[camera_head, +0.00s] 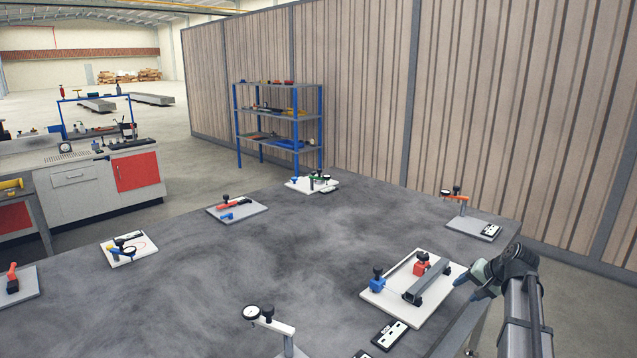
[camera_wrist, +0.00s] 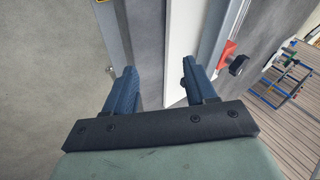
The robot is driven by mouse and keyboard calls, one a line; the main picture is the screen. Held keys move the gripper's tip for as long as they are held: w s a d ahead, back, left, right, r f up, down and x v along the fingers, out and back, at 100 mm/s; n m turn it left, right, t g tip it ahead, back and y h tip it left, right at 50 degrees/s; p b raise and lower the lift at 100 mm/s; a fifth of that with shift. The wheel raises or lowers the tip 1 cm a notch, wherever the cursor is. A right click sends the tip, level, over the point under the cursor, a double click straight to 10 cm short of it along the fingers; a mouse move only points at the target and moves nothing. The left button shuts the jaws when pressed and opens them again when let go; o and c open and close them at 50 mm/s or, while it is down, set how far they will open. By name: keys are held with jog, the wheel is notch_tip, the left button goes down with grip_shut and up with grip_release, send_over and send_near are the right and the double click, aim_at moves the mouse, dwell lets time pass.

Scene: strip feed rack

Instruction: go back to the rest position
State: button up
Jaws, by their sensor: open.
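My gripper (camera_head: 468,287) is at the right edge of the dark table, just right of a white board (camera_head: 392,308). Its blue fingers are apart in the wrist view (camera_wrist: 159,86), with nothing held between them. The white board carries a dark grey bar (camera_head: 428,282), a red block (camera_head: 421,264) with a black knob and a blue block (camera_head: 377,283) with a black knob. In the wrist view the red block (camera_wrist: 228,52) shows beyond the right finger. The gap between the gripper and the board is hard to judge.
A dial gauge stand (camera_head: 272,322) is at the front, near black-and-white marked plates (camera_head: 390,335). A grey plate (camera_head: 473,229) with an orange post stands at the back right. Several fixtures line the table's far side. The table's middle (camera_head: 240,255) is clear.

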jog(key=s+d+f+m, duration=0.1)
jog(key=s+d+f, duration=0.1)
jog(key=f, duration=0.4)
jog(key=s+d+f+m, duration=0.1)
jog(key=s+d+f, duration=0.15)
jog(key=f, duration=0.35)
jog(key=s+a+f+n+g, duration=0.1)
jog(key=s+a+f+g, duration=0.1)
jog(key=s+a+f, duration=0.35)
jog(key=s+a+f+n+g, duration=0.1)
jog(key=s+a+f+g, duration=0.15)
jog(key=a+f, duration=0.6)
jog(key=s+a+f+n+g, duration=0.1)
jog(key=s+a+f, duration=0.4)
jog(key=f, duration=0.4)
jog(key=s+a+f+n+g+h, duration=0.1)
jog(key=s+f, duration=0.4)
jog(key=s, duration=0.5)
jog(key=s+a+f+n+g+h, duration=0.1)
jog(key=s+a+f+n+g, duration=0.2)
jog(key=s, duration=0.8)
jog(key=s+a+f+n+g+h, duration=0.1)
jog(key=s+a+f+n+g, duration=0.1)
jog(key=s+a+f, duration=0.5)
jog(key=shift+s+f+n+g, duration=0.25)
jog(key=shift+s+g, duration=0.5)
jog(key=shift+s, duration=1.3)
jog(key=shift+a+r, duration=0.1)
